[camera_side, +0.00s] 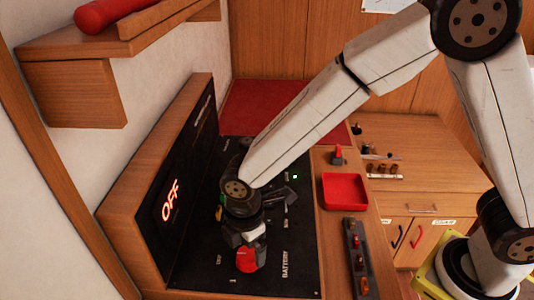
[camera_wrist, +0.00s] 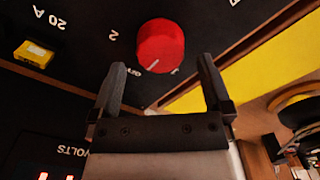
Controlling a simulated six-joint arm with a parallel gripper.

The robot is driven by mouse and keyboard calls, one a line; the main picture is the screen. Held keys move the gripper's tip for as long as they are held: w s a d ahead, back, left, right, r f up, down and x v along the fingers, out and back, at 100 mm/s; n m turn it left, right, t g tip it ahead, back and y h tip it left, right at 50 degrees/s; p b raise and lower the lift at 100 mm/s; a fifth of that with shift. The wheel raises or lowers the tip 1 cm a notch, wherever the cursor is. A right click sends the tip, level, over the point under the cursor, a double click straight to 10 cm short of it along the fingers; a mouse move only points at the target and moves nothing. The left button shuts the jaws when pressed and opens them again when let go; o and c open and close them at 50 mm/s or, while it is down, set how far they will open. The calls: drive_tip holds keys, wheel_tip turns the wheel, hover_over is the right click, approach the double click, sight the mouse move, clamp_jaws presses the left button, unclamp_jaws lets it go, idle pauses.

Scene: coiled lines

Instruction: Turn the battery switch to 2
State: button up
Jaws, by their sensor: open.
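The battery switch is a round red knob (camera_side: 247,259) on the black panel (camera_side: 190,281), near the BATTERY lettering. In the wrist view the red knob (camera_wrist: 160,45) has a white pointer line at its lower edge, angled down and slightly left. The mark "2" is at the knob's upper left, away from that line. Another mark beside the knob's lower right is too small to read. My gripper (camera_side: 240,240) is just above the knob. In the wrist view my gripper (camera_wrist: 161,72) is open, its fingers apart and empty, with the knob beyond the tips.
A yellow switch (camera_wrist: 34,53) marked 20 A is on the panel. A red tray (camera_side: 345,191) and a strip of small fittings (camera_side: 356,258) lie right of the panel. A wooden shelf (camera_side: 75,93) overhangs at upper left.

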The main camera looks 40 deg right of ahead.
sight(248, 254)
drive_tip(key=shift+f, duration=1.6)
drive_tip(key=c, duration=1.2)
drive_tip(key=shift+o, duration=0.2)
drive_tip(key=shift+m, duration=0.4)
drive_tip(key=m, duration=1.1)
